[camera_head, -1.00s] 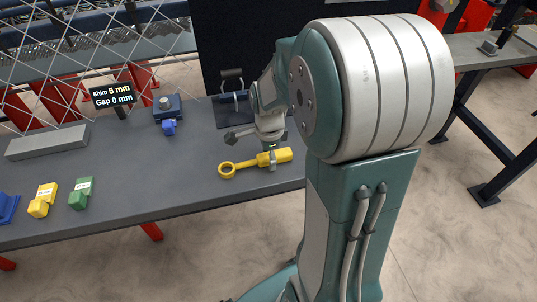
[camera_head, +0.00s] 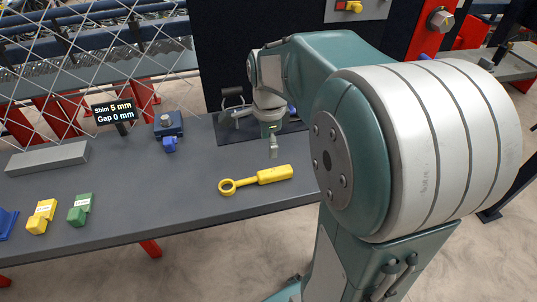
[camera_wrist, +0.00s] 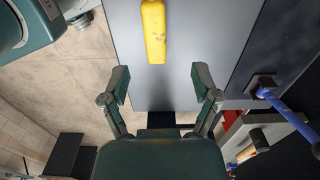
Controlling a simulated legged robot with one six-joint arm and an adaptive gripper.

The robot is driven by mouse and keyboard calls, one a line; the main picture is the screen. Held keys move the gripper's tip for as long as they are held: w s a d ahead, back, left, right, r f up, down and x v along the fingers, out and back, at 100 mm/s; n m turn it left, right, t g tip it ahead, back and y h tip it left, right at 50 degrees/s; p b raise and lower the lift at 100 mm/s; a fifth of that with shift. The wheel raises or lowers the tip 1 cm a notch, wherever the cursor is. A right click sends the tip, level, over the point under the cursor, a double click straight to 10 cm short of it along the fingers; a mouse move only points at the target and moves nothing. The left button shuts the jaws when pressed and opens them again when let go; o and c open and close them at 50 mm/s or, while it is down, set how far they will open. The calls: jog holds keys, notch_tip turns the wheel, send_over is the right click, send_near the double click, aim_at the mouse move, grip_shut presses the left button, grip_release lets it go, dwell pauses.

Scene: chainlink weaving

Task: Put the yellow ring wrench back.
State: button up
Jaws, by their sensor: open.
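The yellow ring wrench (camera_head: 255,180) lies flat on the grey bench top near its front edge, ring to the left and handle to the right. Its handle (camera_wrist: 154,32) also shows at the top of the wrist view, beyond my fingertips. My gripper (camera_head: 273,150) is apart from the wrench, behind its handle in the head view. In the wrist view my gripper (camera_wrist: 160,83) has its two fingers spread wide with nothing between them.
A dark mat (camera_head: 228,132) with a black-handled item (camera_head: 232,97) lies behind my gripper. Bench between is clear.

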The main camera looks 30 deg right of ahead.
jog(key=s+a+r+n+t, duration=0.2)
jog(key=s+a+n, duration=0.3)
jog(key=n, duration=0.5)
jog(key=s+a+r+n+t, duration=0.3)
jog(key=s+a+n, duration=0.3)
jog(key=s+n, duration=0.2)
jog(key=shift+s+r+n+t, duration=0.15)
jog(key=shift+r+n+t, duration=0.15)
jog(key=shift+n, duration=1.1)
jog(key=shift+a, duration=0.15)
